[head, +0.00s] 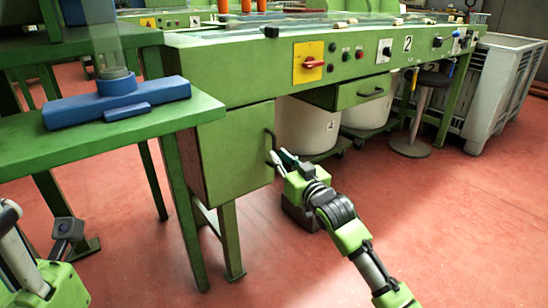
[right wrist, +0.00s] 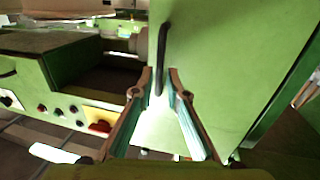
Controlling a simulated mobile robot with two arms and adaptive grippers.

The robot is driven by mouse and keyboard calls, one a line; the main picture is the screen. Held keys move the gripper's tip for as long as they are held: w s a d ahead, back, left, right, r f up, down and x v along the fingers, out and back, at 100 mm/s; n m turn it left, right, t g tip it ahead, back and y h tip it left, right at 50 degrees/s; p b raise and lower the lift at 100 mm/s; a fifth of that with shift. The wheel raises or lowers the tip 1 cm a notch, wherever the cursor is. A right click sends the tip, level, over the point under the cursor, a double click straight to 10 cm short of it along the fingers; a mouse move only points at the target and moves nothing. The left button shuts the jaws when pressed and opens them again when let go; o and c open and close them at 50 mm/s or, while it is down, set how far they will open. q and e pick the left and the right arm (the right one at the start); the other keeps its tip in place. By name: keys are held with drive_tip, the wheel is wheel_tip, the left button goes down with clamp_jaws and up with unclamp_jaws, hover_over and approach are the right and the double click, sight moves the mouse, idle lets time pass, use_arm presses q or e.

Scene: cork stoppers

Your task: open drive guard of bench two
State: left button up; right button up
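Bench two (head: 225,88) is a long green bench with a "2" on its front panel. Its drive guard (head: 232,158) is a green box-like cover under the bench's left end and looks shut. It has a dark upright bar handle (head: 269,141) near its right edge. My right gripper (head: 279,157) is at this handle. In the right wrist view, the guard (right wrist: 215,60) fills the middle and the handle (right wrist: 162,50) reaches between the fingertips of my right gripper (right wrist: 160,74). The fingers are apart, with gaps beside the handle. My left gripper's fingers do not show.
A green table (head: 60,145) with a blue fixture (head: 118,98) stands close on the left. A drawer (head: 358,92), white bins (head: 305,125), a stool (head: 410,145) and a grey crate (head: 500,90) are to the right.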

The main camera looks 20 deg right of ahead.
drive_tip(key=shift+w+a+b, duration=0.2)
drive_tip(key=shift+w+b, duration=0.2)
drive_tip(key=shift+w, duration=0.7)
drive_tip(key=shift+w+a+b, duration=0.15)
drive_tip(key=shift+w+b, duration=0.2)
drive_tip(key=shift+w, duration=0.75)
clamp_jaws()
